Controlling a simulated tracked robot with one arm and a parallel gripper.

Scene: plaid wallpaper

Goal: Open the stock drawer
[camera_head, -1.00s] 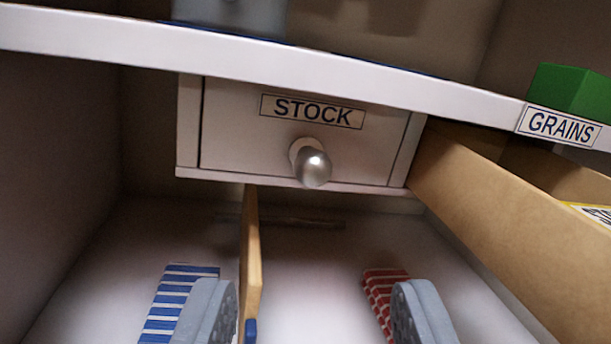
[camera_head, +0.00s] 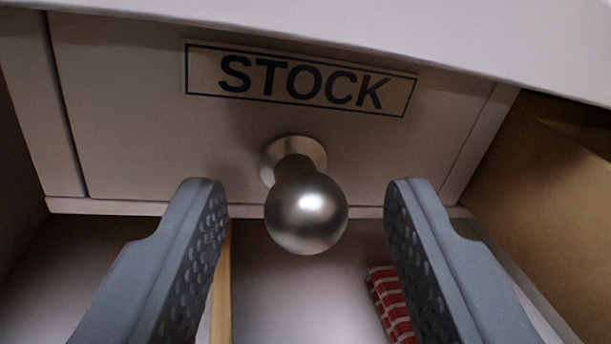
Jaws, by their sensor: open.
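The stock drawer (camera_head: 130,130) is shut in its housing under a white shelf, with a "STOCK" label (camera_head: 300,78) on its front. A round silver knob (camera_head: 306,212) sticks out from the middle of the front. My gripper (camera_head: 305,195) is open, with one grey finger to the left of the knob and the other to the right. There are visible gaps between the knob and both fingers in the picture. The fingers look near the knob, but I cannot tell exactly how far they reach along it.
The white shelf edge (camera_head: 330,28) runs just above the drawer. A brown box wall (camera_head: 550,190) stands close on the right. Below are a wooden divider (camera_head: 221,290), partly behind the left finger, and a red-and-white striped item (camera_head: 388,300).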

